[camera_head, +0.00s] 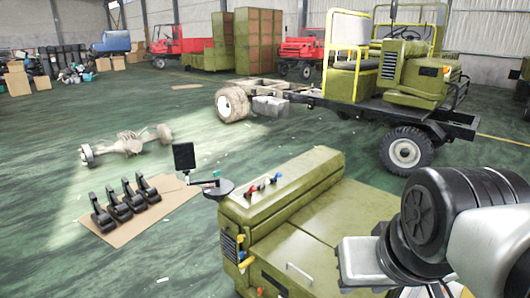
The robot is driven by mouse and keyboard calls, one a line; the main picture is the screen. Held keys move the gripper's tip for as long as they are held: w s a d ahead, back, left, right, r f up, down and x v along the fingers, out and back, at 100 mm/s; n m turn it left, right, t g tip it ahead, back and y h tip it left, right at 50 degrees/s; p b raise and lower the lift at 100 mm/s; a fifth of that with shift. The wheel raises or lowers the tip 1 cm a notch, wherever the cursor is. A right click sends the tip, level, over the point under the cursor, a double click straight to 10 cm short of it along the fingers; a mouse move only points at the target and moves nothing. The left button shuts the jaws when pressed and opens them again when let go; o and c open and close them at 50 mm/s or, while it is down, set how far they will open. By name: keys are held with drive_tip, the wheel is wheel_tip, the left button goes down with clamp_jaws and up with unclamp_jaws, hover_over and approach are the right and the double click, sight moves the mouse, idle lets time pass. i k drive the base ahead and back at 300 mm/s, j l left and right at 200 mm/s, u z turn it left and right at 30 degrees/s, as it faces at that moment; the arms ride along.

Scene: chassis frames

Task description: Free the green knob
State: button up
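An olive-green metal cabinet (300,220) stands in the lower middle, in front of my arm. A row of small coloured knobs (264,186), with red, blue and pale ones, sits on its raised top ledge. I cannot pick out a green knob for certain; the knobs are small and the cabinet is green too. My arm comes in from the right, with its black joint and a silver block (362,262) over the cabinet's right side. My gripper's fingers cannot be made out at the bottom edge, and I see nothing held.
A dark screen (184,156) and a round dark plate (218,190) stand at the cabinet's left. Several black pedal-like parts (125,203) lie on cardboard. An axle (128,144) and a stripped green truck (390,80) are farther back. The floor at left is mostly clear.

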sight(216, 174)
drive_tip(key=i+j, duration=0.2)
drive_tip(key=j, duration=0.15)
drive_tip(key=i+j, duration=0.2)
drive_tip(key=j, duration=0.15)
drive_tip(key=i+j+z, duration=0.1)
drive_tip(key=j, duration=0.25)
drive_tip(key=i+j, duration=0.45)
drive_tip(key=j, duration=0.3)
drive_tip(key=i+j+z, duration=0.1)
drive_tip(key=j, duration=0.25)
drive_tip(key=i+j, duration=0.25)
drive_tip(key=j, duration=0.15)
drive_tip(key=i+j, duration=0.55)
drive_tip(key=j, duration=0.25)
drive_tip(key=i+j, duration=0.3)
drive_tip(key=j+z, duration=0.05)
